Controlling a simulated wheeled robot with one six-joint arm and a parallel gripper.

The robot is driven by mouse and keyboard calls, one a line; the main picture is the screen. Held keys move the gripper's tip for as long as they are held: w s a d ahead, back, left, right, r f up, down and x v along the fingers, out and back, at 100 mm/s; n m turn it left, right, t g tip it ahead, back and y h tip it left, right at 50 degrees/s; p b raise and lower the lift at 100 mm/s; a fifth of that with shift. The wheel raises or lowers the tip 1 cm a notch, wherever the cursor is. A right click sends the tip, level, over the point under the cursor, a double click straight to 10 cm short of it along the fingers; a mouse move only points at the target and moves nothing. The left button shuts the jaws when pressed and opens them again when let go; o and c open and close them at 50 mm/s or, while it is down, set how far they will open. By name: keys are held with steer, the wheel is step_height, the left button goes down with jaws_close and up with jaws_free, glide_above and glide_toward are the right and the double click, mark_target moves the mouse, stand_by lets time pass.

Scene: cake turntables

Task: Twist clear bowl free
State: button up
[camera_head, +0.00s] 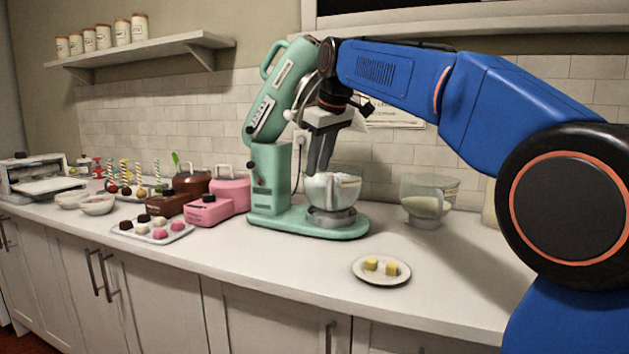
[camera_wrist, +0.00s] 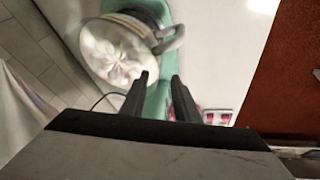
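A shiny, see-through-looking bowl (camera_head: 340,188) sits upright on the base of the green stand mixer (camera_head: 268,180), whose head is tilted up. In the wrist view the bowl (camera_wrist: 112,52) is at upper left, with a dark grey loop handle (camera_wrist: 172,40) on its right side. My gripper (camera_head: 318,170) points down at the bowl's near-left rim. In the wrist view its two fingers (camera_wrist: 164,77) are apart with nothing between them, just short of the handle. Whether a fingertip touches the bowl I cannot tell. A second clear bowl (camera_head: 428,198) stands to the right on the counter.
A plate (camera_head: 381,277) with yellow cubes lies on the counter in front. A tray of sweets (camera_head: 153,232), pink and brown boxes (camera_head: 210,210) and small bowls (camera_head: 97,205) stand to the left. The counter right of the plate is clear.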

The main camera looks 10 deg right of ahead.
mark_target(322, 189)
steer(key=shift+x, duration=2.7)
jaws_close()
steer(key=shift+s+d+n+y, duration=0.3)
steer(key=shift+s+d+n, duration=0.1)
steer(key=shift+n, duration=0.3)
steer(key=shift+s+d+n, duration=0.3)
steer(key=shift+d+n, duration=0.1)
steer(key=shift+n, duration=0.3)
steer(key=shift+d+g+y, duration=0.1)
steer(key=shift+g+y, duration=0.2)
